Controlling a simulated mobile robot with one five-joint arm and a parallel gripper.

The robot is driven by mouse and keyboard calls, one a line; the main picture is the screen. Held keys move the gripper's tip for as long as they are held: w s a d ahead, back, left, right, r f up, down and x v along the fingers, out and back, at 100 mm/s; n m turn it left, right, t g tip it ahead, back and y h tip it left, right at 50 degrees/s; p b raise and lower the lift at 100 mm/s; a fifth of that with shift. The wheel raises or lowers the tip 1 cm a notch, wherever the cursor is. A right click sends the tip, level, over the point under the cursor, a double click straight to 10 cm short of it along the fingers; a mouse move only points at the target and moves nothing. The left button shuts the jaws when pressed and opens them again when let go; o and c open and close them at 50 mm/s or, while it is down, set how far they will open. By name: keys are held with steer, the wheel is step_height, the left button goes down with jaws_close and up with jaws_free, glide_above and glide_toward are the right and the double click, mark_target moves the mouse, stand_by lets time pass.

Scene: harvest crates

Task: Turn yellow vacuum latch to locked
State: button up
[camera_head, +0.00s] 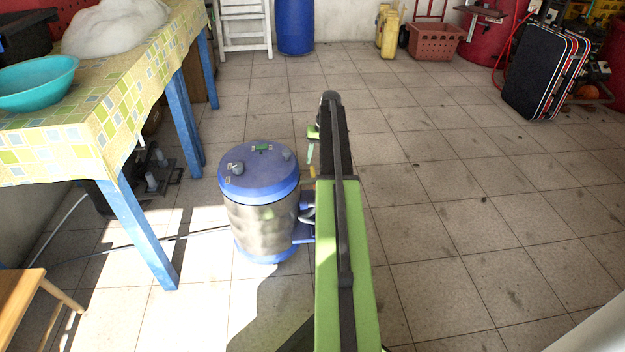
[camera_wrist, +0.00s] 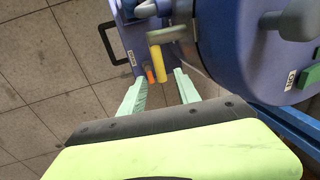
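The vacuum (camera_head: 262,212) is a drum with a blue lid and a metal body, standing upright on the floor left of my arm. Its yellow latch (camera_wrist: 160,64) shows in the wrist view as a short bar hanging from a pale bracket on the blue side. My gripper (camera_wrist: 161,77) is open and empty, with pale green fingers spread on either side of the latch's lower end in the picture. I cannot tell whether the fingertips reach its depth. In the head view my gripper is mostly hidden behind my arm; one green finger (camera_head: 311,150) shows.
A small orange part (camera_wrist: 151,76) and a black handle (camera_wrist: 112,42) are near the latch. A table (camera_head: 105,130) with blue legs stands left of the vacuum. A suitcase (camera_head: 545,70) stands at the upper right. The tiled floor on the right is clear.

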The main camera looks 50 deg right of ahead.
mark_target(313, 170)
steer(key=f+b, duration=0.2)
steer(key=f, duration=0.1)
steer(key=f+b, duration=0.1)
steer(key=shift+w+a+f, duration=0.3)
steer(key=shift+a+f, duration=0.05)
steer(key=shift+r, duration=0.1)
jaws_close()
stand_by(0.8)
